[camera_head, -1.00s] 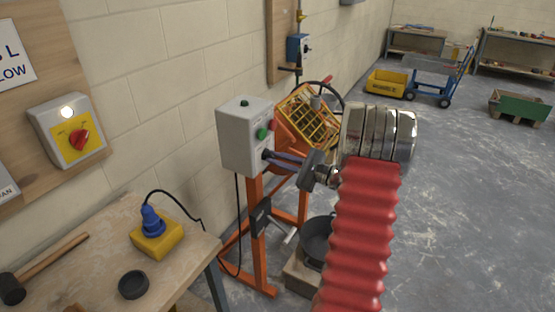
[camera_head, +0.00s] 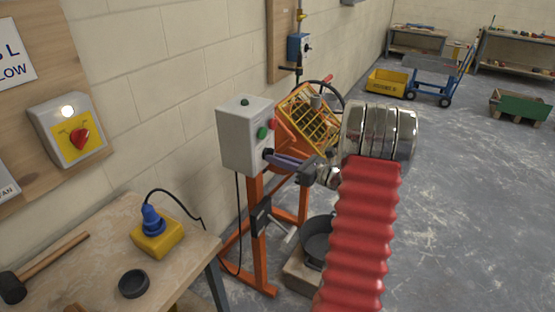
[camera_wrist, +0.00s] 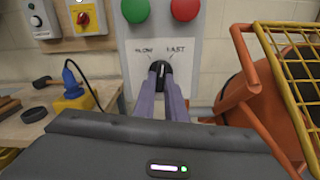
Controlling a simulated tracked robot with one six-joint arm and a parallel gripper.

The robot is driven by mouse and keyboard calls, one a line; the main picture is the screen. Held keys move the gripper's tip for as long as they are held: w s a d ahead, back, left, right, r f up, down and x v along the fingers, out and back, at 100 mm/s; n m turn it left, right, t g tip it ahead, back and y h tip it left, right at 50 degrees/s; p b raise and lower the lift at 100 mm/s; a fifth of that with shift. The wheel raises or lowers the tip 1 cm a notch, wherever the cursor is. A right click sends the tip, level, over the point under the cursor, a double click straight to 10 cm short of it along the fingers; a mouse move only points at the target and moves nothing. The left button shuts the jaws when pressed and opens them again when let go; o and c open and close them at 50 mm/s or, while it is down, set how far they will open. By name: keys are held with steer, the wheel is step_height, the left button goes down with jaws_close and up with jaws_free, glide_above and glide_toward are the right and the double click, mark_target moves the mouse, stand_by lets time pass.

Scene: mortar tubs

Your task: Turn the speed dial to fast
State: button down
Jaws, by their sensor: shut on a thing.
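The speed dial (camera_wrist: 161,66) is a small black knob on a light panel marked SLOW at left and FAST at right, in the wrist view. My gripper (camera_wrist: 161,76) is shut on it, with one finger on each side. The fingers cover parts of the knob, and I cannot tell exactly where it points. In the head view my gripper (camera_head: 269,155) reaches the right face of the grey control box (camera_head: 245,130), where the dial is hidden. The box stands on an orange frame (camera_head: 256,220).
A green button (camera_wrist: 135,10) and a red button (camera_wrist: 185,9) sit just above the dial. An orange mixer drum with a yellow grille (camera_head: 311,118) is close on the right. A workbench (camera_head: 192,250) with a yellow socket block (camera_head: 160,242) stands at left.

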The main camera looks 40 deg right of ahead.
steer(key=m, duration=0.4)
steer(key=shift+r+m, duration=0.1)
steer(key=shift+m, duration=0.3)
steer(key=c, duration=1.8)
jaws_free()
steer(key=v, duration=1.3)
steer(key=shift+s, duration=0.45)
